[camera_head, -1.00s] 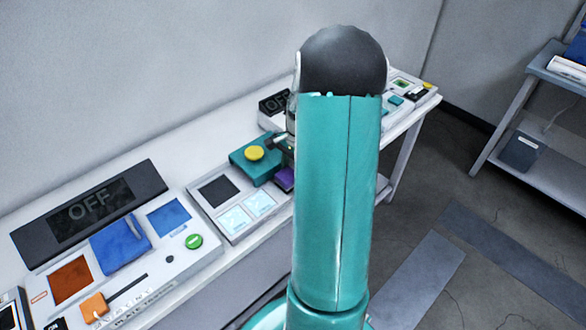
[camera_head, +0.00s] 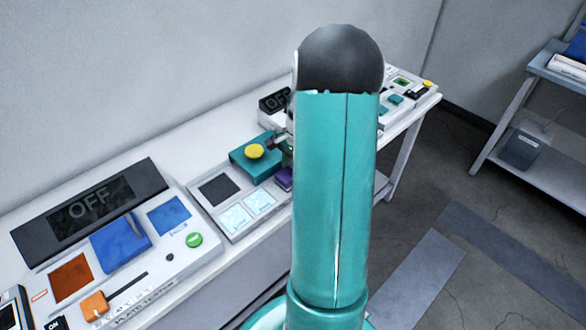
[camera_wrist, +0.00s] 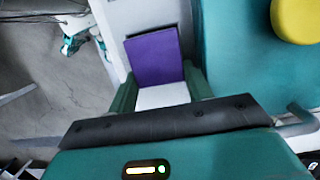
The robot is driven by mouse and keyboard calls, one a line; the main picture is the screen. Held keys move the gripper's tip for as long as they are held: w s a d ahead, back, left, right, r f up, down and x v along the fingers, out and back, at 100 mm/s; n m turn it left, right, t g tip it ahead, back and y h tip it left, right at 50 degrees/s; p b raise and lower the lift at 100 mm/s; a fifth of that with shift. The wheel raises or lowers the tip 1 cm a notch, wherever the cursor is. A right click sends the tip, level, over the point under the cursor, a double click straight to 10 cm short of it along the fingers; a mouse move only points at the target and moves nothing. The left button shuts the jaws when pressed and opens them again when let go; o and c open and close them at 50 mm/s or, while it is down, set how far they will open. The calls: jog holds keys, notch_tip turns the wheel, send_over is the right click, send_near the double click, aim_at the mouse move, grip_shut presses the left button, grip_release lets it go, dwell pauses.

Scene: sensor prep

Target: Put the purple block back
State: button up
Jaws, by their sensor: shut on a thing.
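The purple block (camera_wrist: 154,56) is in the upper middle of the wrist view, with a pale area below it. My gripper (camera_wrist: 162,90) has its green fingers on either side and is shut on the block; the exact contact is hard to see. In the head view, a small part of the purple block (camera_head: 286,179) shows just left of my arm, at the right end of the tray panel (camera_head: 231,236). My arm hides most of the gripper there.
A teal box (camera_head: 240,163) with a yellow knob (camera_head: 254,151) stands close beside the block. A tester with an OFF display (camera_head: 88,206) and a blue block (camera_head: 120,242) lies to the left. More devices (camera_head: 402,88) stand at the table's far end.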

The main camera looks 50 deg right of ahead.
jog(key=shift+f, duration=0.2)
dwell(0.5)
jog(key=o, duration=1.3)
jog(key=shift+o, duration=0.2)
jog(key=shift+w+r, duration=0.1)
jog(key=shift+w, duration=0.1)
jog(key=shift+r, duration=0.2)
jog(key=shift+w+r, duration=0.1)
jog(key=shift+r, duration=1)
jog(key=shift+s+r, duration=0.15)
jog(key=shift+r, duration=1.15)
jog(key=shift+s+r, duration=0.15)
jog(key=shift+r, duration=1.15)
jog(key=shift+a, duration=0.1)
